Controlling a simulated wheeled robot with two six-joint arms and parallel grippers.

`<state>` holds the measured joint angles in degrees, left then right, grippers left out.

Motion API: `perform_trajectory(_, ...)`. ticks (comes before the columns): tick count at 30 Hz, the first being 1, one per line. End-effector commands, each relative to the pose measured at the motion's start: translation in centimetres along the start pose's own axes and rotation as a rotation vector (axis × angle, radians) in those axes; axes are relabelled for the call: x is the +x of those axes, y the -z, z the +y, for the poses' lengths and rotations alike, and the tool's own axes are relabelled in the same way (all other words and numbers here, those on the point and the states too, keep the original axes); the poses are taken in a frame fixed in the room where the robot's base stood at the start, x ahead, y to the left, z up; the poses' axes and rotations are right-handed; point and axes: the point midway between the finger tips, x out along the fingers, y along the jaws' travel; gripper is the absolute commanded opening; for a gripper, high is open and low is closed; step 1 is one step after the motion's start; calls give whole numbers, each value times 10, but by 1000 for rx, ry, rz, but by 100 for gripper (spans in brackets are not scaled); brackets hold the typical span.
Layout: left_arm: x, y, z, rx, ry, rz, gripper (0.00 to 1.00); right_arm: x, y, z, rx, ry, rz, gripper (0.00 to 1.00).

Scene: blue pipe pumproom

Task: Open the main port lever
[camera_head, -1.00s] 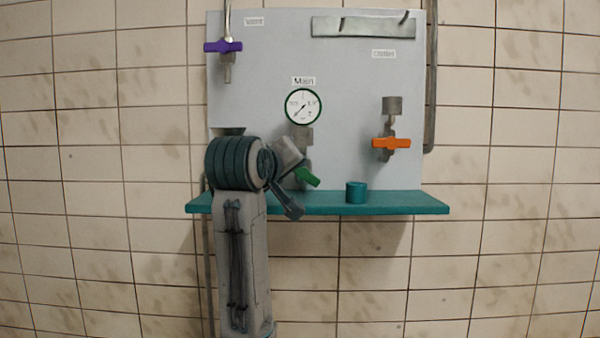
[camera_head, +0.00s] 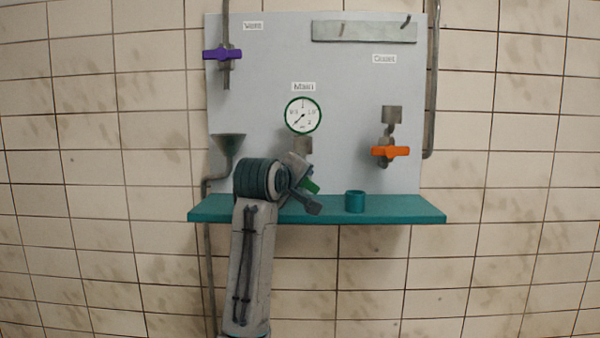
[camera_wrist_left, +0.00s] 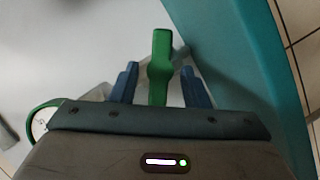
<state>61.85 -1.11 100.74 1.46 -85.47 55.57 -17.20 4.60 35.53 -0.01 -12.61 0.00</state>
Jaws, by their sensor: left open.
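The main port lever is a green handle (camera_head: 310,186) below the round gauge marked Main (camera_head: 303,116). My left arm hides much of it in the head view. In the left wrist view the green lever (camera_wrist_left: 160,62) stands between the two blue fingers of my left gripper (camera_wrist_left: 158,85). The gripper is open, with a gap visible on each side of the lever. In the head view my left gripper (camera_head: 309,192) is at the lever, just above the shelf. My right gripper is not in view.
A teal shelf (camera_head: 400,209) runs below the panel and carries a teal cup (camera_head: 355,201) right of my gripper. A purple lever (camera_head: 222,54) is at upper left, an orange lever (camera_head: 390,152) at right. A funnel (camera_head: 228,143) sits left of my arm.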

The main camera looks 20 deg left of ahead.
Motion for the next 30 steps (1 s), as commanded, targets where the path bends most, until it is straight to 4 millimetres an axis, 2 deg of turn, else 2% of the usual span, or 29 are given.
perform_trajectory(11, 7, -1, -1, 0, 0, 0, 42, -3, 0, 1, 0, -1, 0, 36)
perform_trajectory(15, 7, 0, -1, 0, 0, 0, 14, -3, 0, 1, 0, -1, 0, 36)
perform_trajectory(17, 6, 0, -1, 0, 0, 0, 3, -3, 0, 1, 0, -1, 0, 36)
perform_trajectory(18, 6, 0, -1, 0, 0, 0, 0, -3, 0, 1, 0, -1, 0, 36)
perform_trajectory(30, 7, 0, 0, 62, 27, 1, 0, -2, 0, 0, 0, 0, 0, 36)
